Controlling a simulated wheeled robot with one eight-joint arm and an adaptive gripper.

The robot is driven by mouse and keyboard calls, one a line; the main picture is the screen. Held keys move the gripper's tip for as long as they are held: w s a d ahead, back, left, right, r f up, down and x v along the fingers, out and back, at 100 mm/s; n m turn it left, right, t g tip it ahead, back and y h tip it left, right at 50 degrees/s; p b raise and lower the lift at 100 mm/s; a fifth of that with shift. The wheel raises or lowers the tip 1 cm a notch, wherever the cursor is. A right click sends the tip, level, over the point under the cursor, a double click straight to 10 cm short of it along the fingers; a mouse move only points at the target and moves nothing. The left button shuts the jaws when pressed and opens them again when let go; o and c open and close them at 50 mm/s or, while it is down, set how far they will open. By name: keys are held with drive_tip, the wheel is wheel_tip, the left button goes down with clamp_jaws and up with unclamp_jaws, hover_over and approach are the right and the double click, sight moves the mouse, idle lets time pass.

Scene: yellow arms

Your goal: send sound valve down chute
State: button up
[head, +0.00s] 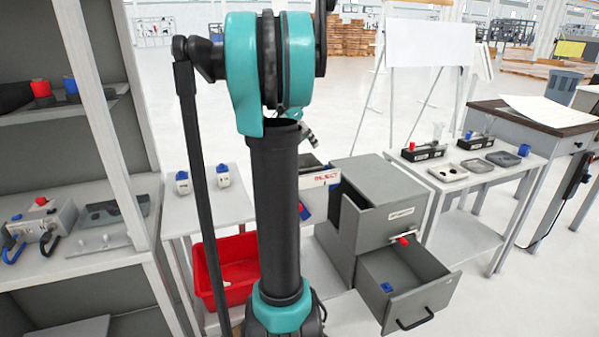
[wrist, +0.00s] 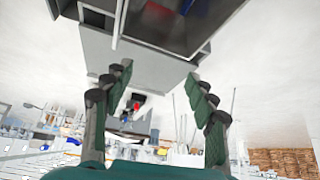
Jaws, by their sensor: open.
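Which valve is the sound one, I cannot tell. Two white pieces with dark blue tops, left (head: 182,182) and right (head: 223,176), stand on the light table. A sloped channel beside the grey cabinet (head: 372,215) may be the chute; my arm partly hides it. My gripper (wrist: 158,92) is open, with nothing between its fingers. In the wrist view, blue and red parts show in a dark grey container (wrist: 130,48) above the fingers.
A red bin (head: 225,272) sits below the light table. Shelving (head: 100,120) on the left holds a box with a red knob (head: 42,201). A right-hand table (head: 462,178) carries black fixtures and shallow trays.

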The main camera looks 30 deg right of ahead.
drive_tip(key=v, duration=0.9)
drive_tip(key=shift+s+r, duration=0.1)
